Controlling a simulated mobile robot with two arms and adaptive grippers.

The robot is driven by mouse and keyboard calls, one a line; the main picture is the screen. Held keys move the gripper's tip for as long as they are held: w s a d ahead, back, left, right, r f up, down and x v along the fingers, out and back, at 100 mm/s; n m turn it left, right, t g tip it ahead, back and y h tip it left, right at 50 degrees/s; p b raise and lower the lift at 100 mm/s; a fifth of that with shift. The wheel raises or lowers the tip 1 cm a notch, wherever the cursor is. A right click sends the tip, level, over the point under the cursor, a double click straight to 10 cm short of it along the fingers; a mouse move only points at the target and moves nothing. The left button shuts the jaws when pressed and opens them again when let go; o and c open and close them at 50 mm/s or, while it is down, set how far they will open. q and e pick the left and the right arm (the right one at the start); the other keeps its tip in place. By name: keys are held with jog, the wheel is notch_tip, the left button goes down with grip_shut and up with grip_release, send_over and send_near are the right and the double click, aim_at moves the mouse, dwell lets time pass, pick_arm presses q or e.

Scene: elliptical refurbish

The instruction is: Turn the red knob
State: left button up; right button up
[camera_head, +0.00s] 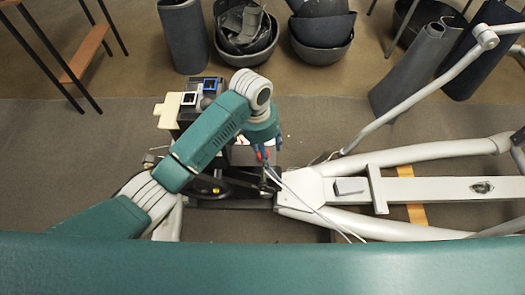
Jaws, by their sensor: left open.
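A small red patch (262,155) shows right at the end of my left arm, beside bluish parts. I cannot tell whether it is the red knob or part of the gripper. My left gripper (268,158) points down over the middle of the elliptical machine (300,187), close to its dark mechanism. It is open. The fingers are small, and their contact with anything cannot be made out. A small round yellow part (216,190) sits on the black mechanism below my arm. My right gripper is not in view.
Pale cables run from the gripper area across the machine's light grey frame (430,190). A dark unit with a cream piece (176,104) stands behind my arm. Black bins (322,30) and rolled mats (184,36) stand at the back. A wooden rack (85,55) is at the upper left.

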pick_arm(q)
jog(key=w+r+y, duration=0.2)
jog(key=w+r, duration=0.1)
jog(key=r, duration=0.3)
jog(key=f, duration=0.7)
jog(key=a+f, duration=0.1)
jog(key=f, duration=0.3)
jog(key=c, duration=1.1)
jog(key=shift+m, duration=0.3)
jog(key=shift+c, duration=0.2)
